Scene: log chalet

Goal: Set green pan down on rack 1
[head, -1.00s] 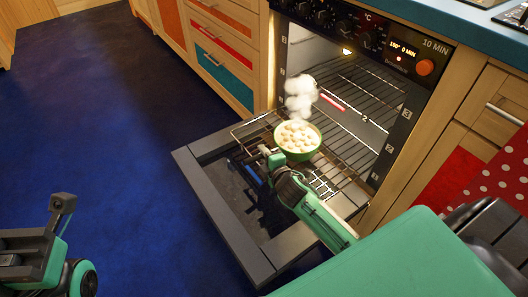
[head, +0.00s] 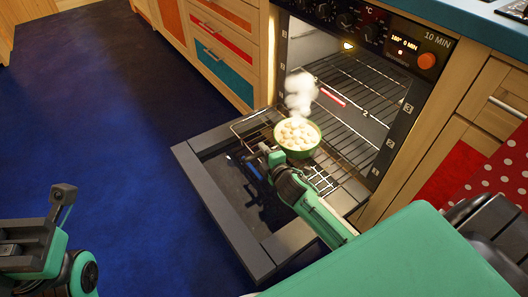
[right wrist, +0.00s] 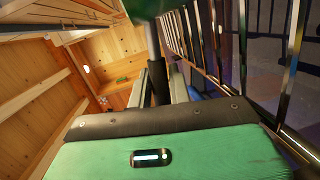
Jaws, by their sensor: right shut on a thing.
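The green pan (head: 297,151) is full of pale round pieces and steams. It is level, over the pulled-out lowest rack, which I take as rack 1 (head: 325,180). I cannot tell whether its base touches the bars. My right gripper (head: 268,158) is shut on the pan's handle, mostly hidden in the head view. In the right wrist view the dark handle (right wrist: 160,82) runs between the fingers to the green pan (right wrist: 148,8), with rack bars (right wrist: 215,45) to the right. My left gripper (head: 40,235) is at the lower left, empty, away from the oven; its jaws are unclear.
The oven door (head: 225,215) is folded down below the rack. Higher racks (head: 365,95) sit inside the oven. Wooden drawers (head: 225,45) flank it on the left, a polka-dot cloth (head: 505,165) on the right. The blue floor (head: 110,120) is clear.

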